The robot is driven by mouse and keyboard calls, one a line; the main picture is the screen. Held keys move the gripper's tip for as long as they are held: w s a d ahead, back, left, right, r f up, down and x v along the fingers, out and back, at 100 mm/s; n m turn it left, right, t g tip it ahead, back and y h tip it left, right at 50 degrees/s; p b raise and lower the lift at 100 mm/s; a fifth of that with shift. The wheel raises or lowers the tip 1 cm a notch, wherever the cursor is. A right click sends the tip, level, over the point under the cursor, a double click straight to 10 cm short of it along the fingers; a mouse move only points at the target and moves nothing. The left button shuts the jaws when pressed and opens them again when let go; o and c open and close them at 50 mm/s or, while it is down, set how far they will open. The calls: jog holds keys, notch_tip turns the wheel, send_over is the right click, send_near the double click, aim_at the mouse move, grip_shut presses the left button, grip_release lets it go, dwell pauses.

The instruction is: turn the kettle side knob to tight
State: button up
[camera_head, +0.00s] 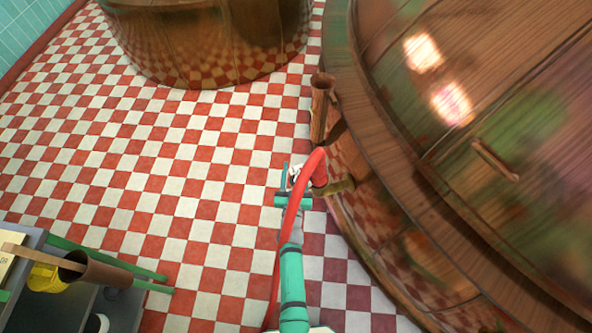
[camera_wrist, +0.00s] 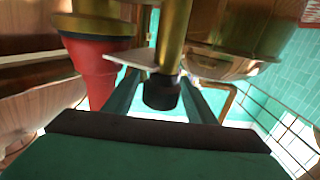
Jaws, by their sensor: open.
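The large copper kettle (camera_head: 480,130) fills the right of the head view. A brass fitting (camera_head: 340,186) sticks out of its side, beside a red hose end (camera_head: 320,170). My gripper (camera_head: 290,180) is beside this fitting, partly hidden by the red hose. In the wrist view my gripper (camera_wrist: 160,98) is open, with its two teal fingers on either side of a dark-ended brass stem (camera_wrist: 162,92), which seems to be the side knob. A thin pale plate (camera_wrist: 130,61) crosses beside the stem. I cannot tell whether the fingers touch it.
The red hose (camera_wrist: 95,72) hangs close on the left in the wrist view. A brown upright pipe (camera_head: 320,105) stands just beyond my gripper. A second copper kettle (camera_head: 205,45) is at the top. A grey cart (camera_head: 60,290) is at lower left. The checkered floor (camera_head: 130,150) is clear.

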jog(key=c, duration=1.1)
jog(key=shift+o, duration=0.3)
jog(key=shift+d+m+h, duration=0.3)
jog(key=shift+m+h, duration=0.4)
jog(key=shift+h, duration=0.4)
jog(key=shift+g+h, duration=0.3)
jog(key=shift+s+d+m+g+h, duration=0.15)
jog(key=shift+m+g+h, duration=0.3)
jog(key=shift+m+h, duration=0.3)
jog(key=shift+s+d+m+g+h, duration=0.15)
jog(key=shift+m+g+h, duration=0.35)
jog(key=shift+h, duration=0.4)
jog(key=shift+d+m+g+h, duration=0.15)
jog(key=shift+m+g+h, duration=0.2)
jog(key=shift+m+h, duration=0.45)
jog(key=shift+s+d+h, duration=0.1)
jog(key=shift+h, duration=0.15)
